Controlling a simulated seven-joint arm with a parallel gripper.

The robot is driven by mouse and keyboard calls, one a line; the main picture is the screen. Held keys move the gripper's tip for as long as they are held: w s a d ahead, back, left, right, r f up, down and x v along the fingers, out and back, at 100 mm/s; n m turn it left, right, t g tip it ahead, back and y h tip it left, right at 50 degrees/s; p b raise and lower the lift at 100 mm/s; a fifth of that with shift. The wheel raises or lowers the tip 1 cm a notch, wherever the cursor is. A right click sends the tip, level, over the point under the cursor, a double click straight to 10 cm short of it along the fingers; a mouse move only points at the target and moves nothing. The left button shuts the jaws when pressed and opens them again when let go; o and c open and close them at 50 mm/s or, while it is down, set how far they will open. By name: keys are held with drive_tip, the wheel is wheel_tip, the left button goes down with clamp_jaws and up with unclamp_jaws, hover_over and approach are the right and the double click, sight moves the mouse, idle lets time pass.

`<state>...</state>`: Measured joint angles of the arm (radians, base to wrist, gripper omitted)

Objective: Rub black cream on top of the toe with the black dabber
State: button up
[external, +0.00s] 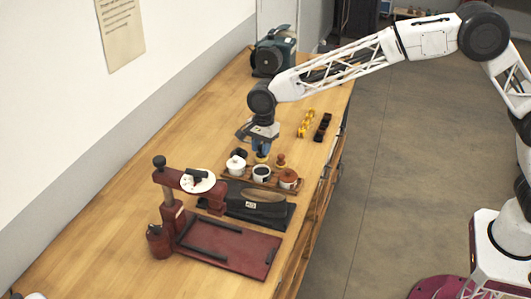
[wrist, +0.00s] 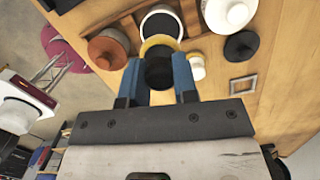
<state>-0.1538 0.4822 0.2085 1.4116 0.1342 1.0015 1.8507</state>
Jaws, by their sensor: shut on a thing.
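My gripper (external: 262,147) points down over the row of pots. In the wrist view its blue fingers (wrist: 160,82) are shut on a black dabber (wrist: 158,70) with a yellow lower part, which also shows as a yellow bit (external: 262,158) under the fingers. An open white pot of black cream (external: 262,171) is just below the dabber; it also shows in the wrist view (wrist: 161,24). I cannot tell whether the dabber touches the pot. A dark shoe (external: 258,207) with a tan upper patch lies on a black stand, nearer the camera than the pots.
A white-lidded pot (external: 236,166) and a brown-lidded pot (external: 289,179) flank the cream pot, with a wooden knob (external: 281,160) behind. Yellow and black pieces (external: 306,124) lie behind.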

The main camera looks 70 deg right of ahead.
sight(261, 157)
drive_tip(key=shift+f, duration=2.3)
drive_tip(key=shift+f, duration=0.95)
idle(2.4)
drive_tip(key=shift+r, duration=0.1)
drive_tip(key=shift+r, duration=2.95)
drive_tip(key=shift+a, duration=0.1)
